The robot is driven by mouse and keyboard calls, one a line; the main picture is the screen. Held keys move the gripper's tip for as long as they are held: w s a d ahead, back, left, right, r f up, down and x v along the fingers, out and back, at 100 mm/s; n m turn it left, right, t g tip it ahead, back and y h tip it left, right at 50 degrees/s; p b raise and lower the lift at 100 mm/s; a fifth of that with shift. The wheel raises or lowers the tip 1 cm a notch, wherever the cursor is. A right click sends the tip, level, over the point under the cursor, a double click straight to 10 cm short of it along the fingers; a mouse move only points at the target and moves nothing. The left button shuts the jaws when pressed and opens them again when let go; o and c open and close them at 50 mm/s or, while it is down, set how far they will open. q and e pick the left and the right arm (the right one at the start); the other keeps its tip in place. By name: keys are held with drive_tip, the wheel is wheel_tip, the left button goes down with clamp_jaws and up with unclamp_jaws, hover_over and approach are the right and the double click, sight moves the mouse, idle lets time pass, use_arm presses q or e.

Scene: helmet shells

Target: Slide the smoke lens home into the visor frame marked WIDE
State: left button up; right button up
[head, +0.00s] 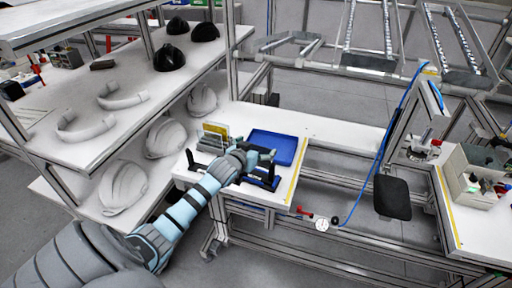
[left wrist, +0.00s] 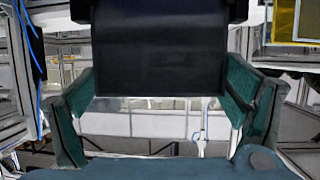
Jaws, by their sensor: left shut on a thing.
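My left gripper (head: 263,156) is over the white table and shut on a dark smoke lens (left wrist: 158,52). In the left wrist view, the green-padded fingers of the gripper (left wrist: 160,98) stand at the lens's left and right edges. Black frame parts (left wrist: 245,12) show at the top, on both sides of the lens; I cannot tell whether the lens is in their slots. In the head view, black frames (head: 262,183) stand on the table beneath and around the gripper, partly hidden by it. No WIDE mark is readable. My right gripper is not in view.
A blue tray (head: 286,149) lies behind the gripper. A grey rack with a yellow pane (head: 216,130) stands to its left; the pane also shows in the wrist view (left wrist: 285,20). Shelves with helmet shells (head: 124,188) rise at the left. The table behind the tray is clear.

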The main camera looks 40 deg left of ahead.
use_arm(q)
drive_tip(key=shift+f+b, duration=0.8)
drive_tip(key=shift+f, duration=0.55)
drive_tip(key=o, duration=0.9)
drive_tip(key=shift+d, duration=0.1)
drive_tip(key=v, duration=1.2)
drive_tip(key=shift+r, duration=0.1)
